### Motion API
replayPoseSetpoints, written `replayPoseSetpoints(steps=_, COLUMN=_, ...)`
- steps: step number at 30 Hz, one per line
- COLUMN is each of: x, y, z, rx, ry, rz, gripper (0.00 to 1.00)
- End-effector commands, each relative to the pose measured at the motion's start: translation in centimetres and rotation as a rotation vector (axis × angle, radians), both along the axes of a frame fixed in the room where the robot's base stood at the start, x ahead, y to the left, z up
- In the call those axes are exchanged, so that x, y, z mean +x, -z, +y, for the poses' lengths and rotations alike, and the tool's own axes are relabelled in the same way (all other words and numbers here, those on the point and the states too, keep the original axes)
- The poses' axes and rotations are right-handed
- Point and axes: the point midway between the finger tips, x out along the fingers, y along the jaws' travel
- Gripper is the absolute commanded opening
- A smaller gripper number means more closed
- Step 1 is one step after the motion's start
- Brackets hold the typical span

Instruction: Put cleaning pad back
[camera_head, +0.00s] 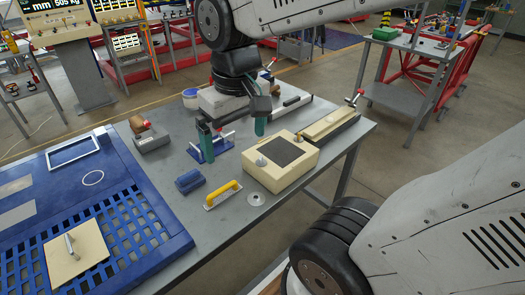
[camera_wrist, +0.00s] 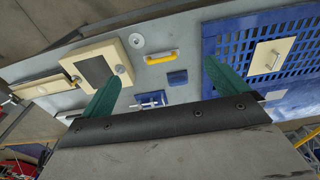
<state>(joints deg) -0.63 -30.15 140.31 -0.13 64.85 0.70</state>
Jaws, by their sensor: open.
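A small dark blue block (camera_head: 189,180), which may be the cleaning pad, lies on the grey table (camera_head: 225,200); I cannot tell for sure. It also shows in the wrist view (camera_wrist: 177,77), between my finger directions. A yellow-handled tool (camera_head: 223,193) on a pale base lies just right of it, also in the wrist view (camera_wrist: 161,57). My gripper (camera_head: 232,130) hangs above the table's back part, its two green fingers wide apart and empty. In the wrist view the open fingers (camera_wrist: 165,92) point towards the tabletop, apart from the block.
A blue perforated panel (camera_head: 130,225) with a beige handled plate (camera_head: 75,255) covers the table's left. A beige box with a dark top (camera_head: 281,162) stands right. A small blue clamp stand (camera_head: 208,150) is near my fingers. A grey metal disc (camera_head: 256,199) lies near the front edge.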

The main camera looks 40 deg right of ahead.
Motion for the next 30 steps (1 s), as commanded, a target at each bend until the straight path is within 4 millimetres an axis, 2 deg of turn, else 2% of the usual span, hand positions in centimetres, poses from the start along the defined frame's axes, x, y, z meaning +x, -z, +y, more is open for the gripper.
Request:
replayPoseSetpoints(steps=1, x=-1.9, y=-0.3, z=-0.1, rx=-0.001, ry=0.001, rz=-0.014, gripper=0.98)
replayPoseSetpoints(steps=3, x=-3.9, y=-0.3, z=-0.3, rx=-0.001, ry=0.002, rz=-0.019, gripper=0.98)
replayPoseSetpoints(steps=6, x=-5.9, y=-0.2, z=-0.4, rx=-0.002, ry=0.002, rz=-0.025, gripper=0.98)
replayPoseSetpoints(steps=9, x=-6.8, y=-0.1, z=-0.3, rx=-0.002, ry=0.002, rz=-0.028, gripper=0.98)
replayPoseSetpoints(steps=30, x=-7.1, y=0.0, z=-0.3, rx=-0.002, ry=0.001, rz=-0.027, gripper=0.98)
